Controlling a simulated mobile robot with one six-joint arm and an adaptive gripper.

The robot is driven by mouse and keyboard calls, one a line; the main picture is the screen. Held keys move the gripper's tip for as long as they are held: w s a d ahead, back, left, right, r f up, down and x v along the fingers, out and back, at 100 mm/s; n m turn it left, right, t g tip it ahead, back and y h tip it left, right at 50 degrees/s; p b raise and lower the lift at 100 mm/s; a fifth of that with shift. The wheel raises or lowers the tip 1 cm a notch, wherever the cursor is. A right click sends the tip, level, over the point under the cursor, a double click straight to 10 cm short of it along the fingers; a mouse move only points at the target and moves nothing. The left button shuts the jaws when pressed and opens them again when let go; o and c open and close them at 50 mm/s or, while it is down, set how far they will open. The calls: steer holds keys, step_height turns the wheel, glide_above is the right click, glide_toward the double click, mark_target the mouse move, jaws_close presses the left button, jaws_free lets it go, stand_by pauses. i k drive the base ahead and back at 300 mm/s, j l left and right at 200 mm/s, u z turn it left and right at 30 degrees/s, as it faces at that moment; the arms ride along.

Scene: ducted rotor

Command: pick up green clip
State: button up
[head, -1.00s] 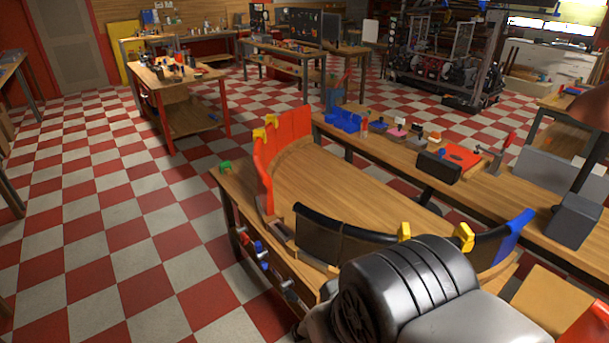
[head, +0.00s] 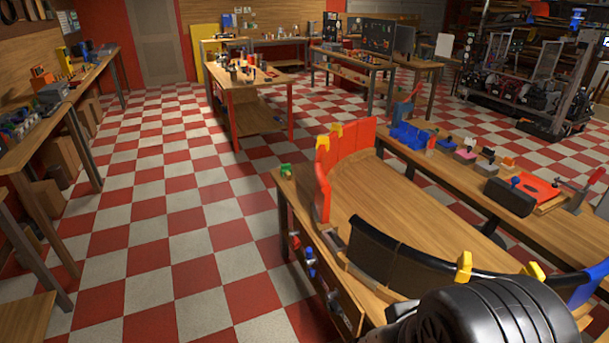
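My gripper is not in view. The large dark ribbed part at the bottom right seems to be my own arm, and it hides part of the bench's near right side.
A red curved panel (head: 323,178) with yellow clips (head: 336,131) stands on the bench. A black curved panel (head: 400,252) runs along its near side, with yellow clips (head: 463,267). Checkered floor (head: 160,230) is open to the left, up to a side bench (head: 62,100).

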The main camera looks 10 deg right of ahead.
mark_target(285, 166)
steer(key=i+j+z, duration=0.15)
steer(key=i+z, duration=0.15)
steer(key=z, duration=0.15)
steer(key=i+j+z, duration=0.25)
steer(key=z, duration=0.2)
steer(key=i+j+z, duration=0.2)
steer(key=j+z, duration=0.3)
steer(key=i+j, duration=0.15)
steer(key=j, duration=0.25)
steer(key=i+j+z, duration=0.1)
steer(key=j, duration=0.3)
steer(key=i+j+z, duration=0.1)
steer(key=i+j, duration=0.15)
steer(key=j, duration=0.2)
steer(key=i+j, duration=0.15)
steer(key=j, duration=0.25)
steer(key=i+j+z, duration=0.1)
steer(key=j, duration=0.35)
steer(key=i+j, duration=0.15)
steer(key=j, duration=0.3)
steer(key=i+j, duration=0.1)
steer(key=j, duration=0.3)
steer(key=i+j, duration=0.15)
steer(key=j, duration=0.3)
steer(key=i+j, duration=0.1)
steer(key=j, duration=0.3)
steer(key=z, duration=0.05)
